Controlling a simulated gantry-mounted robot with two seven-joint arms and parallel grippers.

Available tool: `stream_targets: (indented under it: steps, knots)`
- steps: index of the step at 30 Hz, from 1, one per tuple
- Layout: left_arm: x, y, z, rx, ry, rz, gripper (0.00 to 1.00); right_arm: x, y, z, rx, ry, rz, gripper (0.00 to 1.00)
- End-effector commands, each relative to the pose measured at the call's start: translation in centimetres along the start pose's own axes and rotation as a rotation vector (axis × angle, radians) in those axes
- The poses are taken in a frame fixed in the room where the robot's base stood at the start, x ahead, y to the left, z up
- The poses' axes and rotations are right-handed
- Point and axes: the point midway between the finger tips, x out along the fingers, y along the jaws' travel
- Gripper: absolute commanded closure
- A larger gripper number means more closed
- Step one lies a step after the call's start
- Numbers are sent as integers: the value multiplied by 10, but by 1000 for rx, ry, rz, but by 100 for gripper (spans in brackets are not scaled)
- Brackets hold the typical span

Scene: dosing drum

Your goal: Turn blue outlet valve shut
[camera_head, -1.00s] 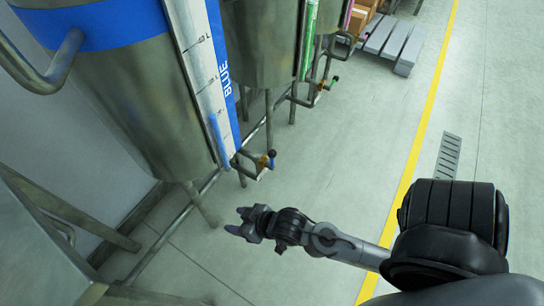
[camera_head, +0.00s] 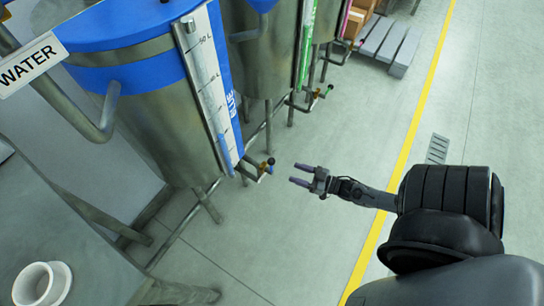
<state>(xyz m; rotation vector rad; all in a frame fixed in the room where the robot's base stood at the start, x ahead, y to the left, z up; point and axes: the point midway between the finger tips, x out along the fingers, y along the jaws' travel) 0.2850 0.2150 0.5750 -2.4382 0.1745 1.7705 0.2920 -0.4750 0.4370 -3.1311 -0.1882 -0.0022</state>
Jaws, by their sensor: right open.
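The blue drum (camera_head: 150,115) is a steel tank with a blue band and a level scale, standing left of centre. Its outlet valve (camera_head: 263,169) sits low on the right side, with a brass body and a small blue handle end (camera_head: 271,161). My right gripper (camera_head: 297,174) is open and empty. Its two fingers point left toward the valve, with a small gap between fingertips and valve in the picture. Which way the handle is turned is too small to tell. My left gripper is not in view.
More steel tanks stand behind, one with a green strip (camera_head: 305,45). A WATER sign (camera_head: 30,65) is at upper left. A white cup-like part (camera_head: 42,285) is at lower left. A pallet (camera_head: 390,43) with boxes is at the back.

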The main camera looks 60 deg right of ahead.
Motion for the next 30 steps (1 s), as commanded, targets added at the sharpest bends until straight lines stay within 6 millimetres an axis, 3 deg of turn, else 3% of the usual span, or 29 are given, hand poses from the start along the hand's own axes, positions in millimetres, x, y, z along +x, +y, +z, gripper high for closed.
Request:
stream_targets:
  steps: [1,8,21,30]
  knots:
    - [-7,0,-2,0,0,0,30,1,1,-10,-5,0,-4,45]
    - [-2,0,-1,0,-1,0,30,15,2,-10,-7,-1,-8,45]
    - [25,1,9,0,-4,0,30,83,1,-9,-7,0,-8,45]
    - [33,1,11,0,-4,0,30,106,0,-10,-6,-2,-7,45]
